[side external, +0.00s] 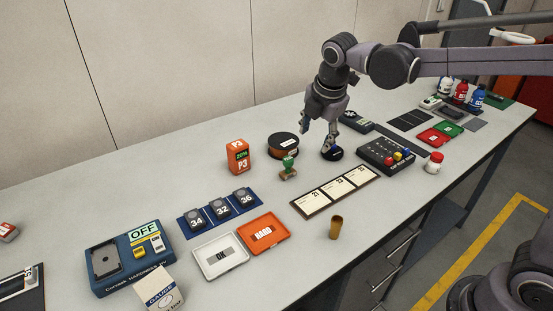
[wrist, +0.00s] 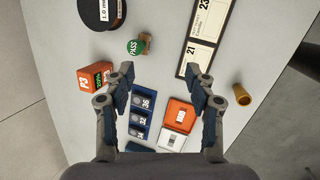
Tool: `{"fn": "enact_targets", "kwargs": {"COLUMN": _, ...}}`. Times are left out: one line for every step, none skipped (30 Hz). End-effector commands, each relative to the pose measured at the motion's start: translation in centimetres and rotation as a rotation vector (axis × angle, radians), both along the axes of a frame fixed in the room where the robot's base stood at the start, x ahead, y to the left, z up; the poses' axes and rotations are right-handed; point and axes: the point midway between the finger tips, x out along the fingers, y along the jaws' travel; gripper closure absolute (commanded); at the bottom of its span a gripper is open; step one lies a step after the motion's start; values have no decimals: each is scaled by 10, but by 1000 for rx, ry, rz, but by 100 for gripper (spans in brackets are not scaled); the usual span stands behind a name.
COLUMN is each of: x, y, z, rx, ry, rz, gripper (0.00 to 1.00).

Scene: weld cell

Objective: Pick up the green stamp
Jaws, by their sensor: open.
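The green stamp (side external: 288,164) stands on the table, with a green round top and a tan lower part. In the wrist view the green stamp (wrist: 135,47) shows the word PASS and lies ahead of the left fingertip, slightly left of the gap between the fingers. My gripper (side external: 317,138) is open and empty above the table, up and to the right of the stamp in the side view. In the wrist view both fingers of my gripper (wrist: 160,73) are spread wide, with bare table between their tips.
A black-topped round spool (side external: 283,144) and an orange P3 box (side external: 238,156) stand near the stamp. A numbered card strip (side external: 336,192), brass cup (side external: 336,227) and orange HARD tray (side external: 264,233) lie nearer the front.

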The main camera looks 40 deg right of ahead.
Motion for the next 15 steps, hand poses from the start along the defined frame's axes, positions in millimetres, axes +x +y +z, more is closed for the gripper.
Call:
{"fn": "enact_targets", "kwargs": {"x": 14, "y": 6, "z": -4, "rx": -44, "ry": 32, "rz": 98, "gripper": 45}}
{"fn": "enact_targets", "kwargs": {"x": 21, "y": 9, "z": -7, "rx": -68, "ry": 51, "rz": 156, "gripper": 45}}
{"fn": "enact_targets", "kwargs": {"x": 29, "y": 13, "z": -10, "rx": -100, "ry": 76, "rz": 230, "gripper": 45}}
{"fn": "enact_targets", "kwargs": {"x": 35, "y": 15, "z": -13, "rx": -122, "ry": 93, "rz": 283, "gripper": 45}}
{"fn": "enact_targets", "kwargs": {"x": 40, "y": 17, "z": -16, "rx": -142, "ry": 110, "rz": 330, "gripper": 45}}
{"fn": "enact_targets", "kwargs": {"x": 45, "y": 20, "z": -19, "rx": -164, "ry": 131, "rz": 388, "gripper": 45}}
{"fn": "enact_targets", "kwargs": {"x": 49, "y": 22, "z": -21, "rx": -180, "ry": 145, "rz": 428, "gripper": 45}}
{"fn": "enact_targets", "kwargs": {"x": 53, "y": 24, "z": -24, "rx": -194, "ry": 157, "rz": 463, "gripper": 45}}
{"fn": "enact_targets", "kwargs": {"x": 56, "y": 26, "z": -26, "rx": -209, "ry": 171, "rz": 501, "gripper": 45}}
{"fn": "enact_targets", "kwargs": {"x": 58, "y": 27, "z": -28, "rx": -219, "ry": 180, "rz": 527, "gripper": 45}}
{"fn": "enact_targets", "kwargs": {"x": 60, "y": 28, "z": -29, "rx": -226, "ry": 188, "rz": 547, "gripper": 45}}
{"fn": "enact_targets", "kwargs": {"x": 62, "y": 29, "z": -31, "rx": -233, "ry": 194, "rz": 567, "gripper": 45}}
{"fn": "enact_targets", "kwargs": {"x": 63, "y": 29, "z": -32, "rx": -237, "ry": 199, "rz": 579, "gripper": 45}}
{"fn": "enact_targets", "kwargs": {"x": 64, "y": 29, "z": -34, "rx": -239, "ry": 202, "rz": 585, "gripper": 45}}
{"fn": "enact_targets", "kwargs": {"x": 65, "y": 28, "z": -38, "rx": -241, "ry": 204, "rz": 590, "gripper": 45}}
